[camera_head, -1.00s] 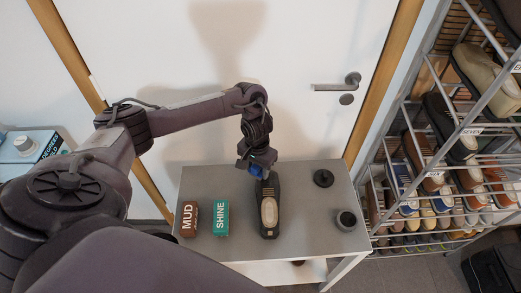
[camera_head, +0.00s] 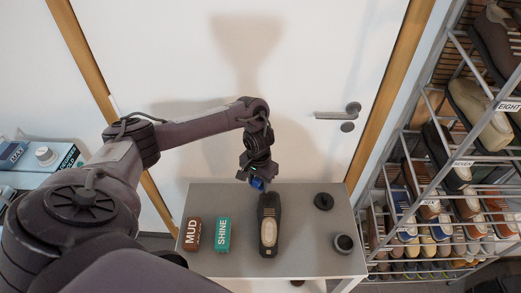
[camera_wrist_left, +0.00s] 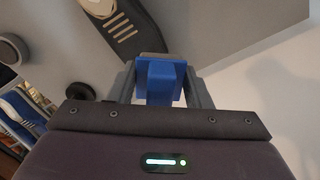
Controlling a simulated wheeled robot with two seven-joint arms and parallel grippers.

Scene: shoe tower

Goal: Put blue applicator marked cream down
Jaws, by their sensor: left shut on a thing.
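My left gripper (camera_head: 256,184) is shut on the blue applicator (camera_wrist_left: 162,82), which shows between its fingers in the left wrist view. In the head view the blue applicator (camera_head: 257,184) is a small blue patch under the gripper, above the far edge of the grey table (camera_head: 295,225). Any cream marking on it cannot be read. A dark shoe with a pale top (camera_head: 269,225) lies on the table just nearer than the gripper. My right gripper is not in view.
A brown MUD box (camera_head: 192,234) and a teal SHINE box (camera_head: 223,234) stand on the table's left. A black round lid-like thing (camera_head: 323,201) and a dark open jar (camera_head: 343,243) are at its right. A shoe rack (camera_head: 450,165) stands to the right.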

